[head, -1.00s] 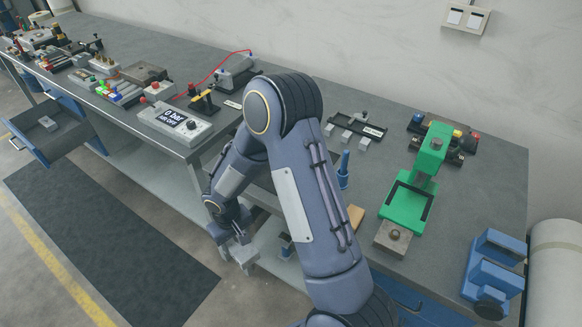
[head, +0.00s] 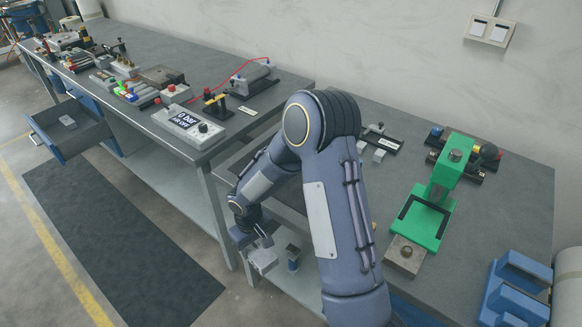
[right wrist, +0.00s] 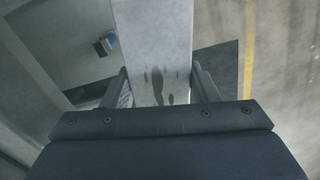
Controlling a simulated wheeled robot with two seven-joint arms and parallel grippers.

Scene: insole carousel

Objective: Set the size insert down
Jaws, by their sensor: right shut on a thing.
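The size insert looks like a light grey block (head: 263,262) in the head view. In the right wrist view it is a long pale grey piece (right wrist: 153,40) with dark drop-shaped marks, running up from between the fingers. My right gripper (head: 256,249) is shut on it and holds it in the air in front of the bench's front edge, low beside the bench legs. In the right wrist view the two fingers (right wrist: 160,92) flank the piece. The insert's far end is out of frame there. My left gripper is not in view.
The bench (head: 510,215) carries a green press (head: 438,190), a blue fixture (head: 510,290) and a rack (head: 380,140), partly hidden by my arm. A small blue-and-dark item (head: 293,258) stands near the lower shelf. A grey control box (head: 188,126) stands left. An open drawer (head: 70,128) juts out.

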